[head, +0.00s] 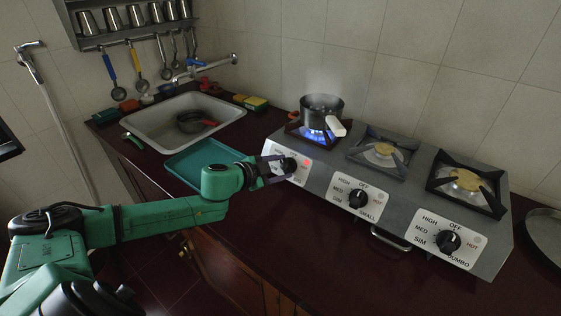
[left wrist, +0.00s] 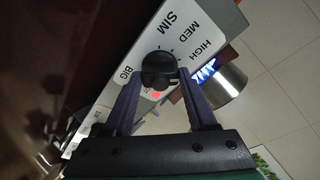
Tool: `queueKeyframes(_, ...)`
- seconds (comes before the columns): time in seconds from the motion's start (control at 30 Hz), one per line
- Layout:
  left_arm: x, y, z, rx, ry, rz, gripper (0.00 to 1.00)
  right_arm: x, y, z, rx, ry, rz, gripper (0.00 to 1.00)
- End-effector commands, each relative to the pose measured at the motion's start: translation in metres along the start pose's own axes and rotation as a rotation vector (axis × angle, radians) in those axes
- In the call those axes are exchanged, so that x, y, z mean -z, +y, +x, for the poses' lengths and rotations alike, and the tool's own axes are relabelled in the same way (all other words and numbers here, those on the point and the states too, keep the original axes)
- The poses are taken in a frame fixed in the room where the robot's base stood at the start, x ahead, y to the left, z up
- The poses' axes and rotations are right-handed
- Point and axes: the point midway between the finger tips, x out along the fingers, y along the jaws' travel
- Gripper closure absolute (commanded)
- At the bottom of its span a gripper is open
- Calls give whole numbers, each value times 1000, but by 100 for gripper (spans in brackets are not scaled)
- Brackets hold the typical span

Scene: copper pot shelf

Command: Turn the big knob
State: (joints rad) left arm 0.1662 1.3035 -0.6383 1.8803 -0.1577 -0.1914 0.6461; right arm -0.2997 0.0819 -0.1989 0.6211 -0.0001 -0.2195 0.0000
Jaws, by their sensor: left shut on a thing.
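The big knob (head: 289,165) is a round black knob on the white panel at the left end of the stove front. In the left wrist view the big knob (left wrist: 158,70) sits between the two purple fingers, with BIG, SIM, MED and HIGH printed around it. My left gripper (head: 279,172) reaches it from the left and is shut on it; its fingers (left wrist: 158,78) touch opposite sides. A small red light (head: 306,162) glows beside the knob. The fingers partly hide the panel. My right gripper is not in view.
A steaming pot (head: 322,107) stands over a blue flame on the left burner. Two more knobs, small (head: 358,198) and jumbo (head: 448,241), are to the right. A teal tray (head: 196,160) lies behind my left arm, near the sink (head: 150,115).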

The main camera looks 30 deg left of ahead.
Motion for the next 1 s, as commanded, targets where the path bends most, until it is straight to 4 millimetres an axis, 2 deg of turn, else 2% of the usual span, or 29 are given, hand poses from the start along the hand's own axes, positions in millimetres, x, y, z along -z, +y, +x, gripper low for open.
queueKeyframes(0.03, 4, -5, -2, -8, -2, 37, 98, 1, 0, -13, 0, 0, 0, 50)
queueKeyframes(0.5, 5, -7, -2, -93, -1, 468, 98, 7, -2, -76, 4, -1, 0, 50)
queueKeyframes(0.73, 4, -6, -1, -125, -2, 631, 98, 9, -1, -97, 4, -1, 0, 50)
queueKeyframes(1.0, 2, -4, 0, -147, -1, 739, 98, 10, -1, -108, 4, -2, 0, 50)
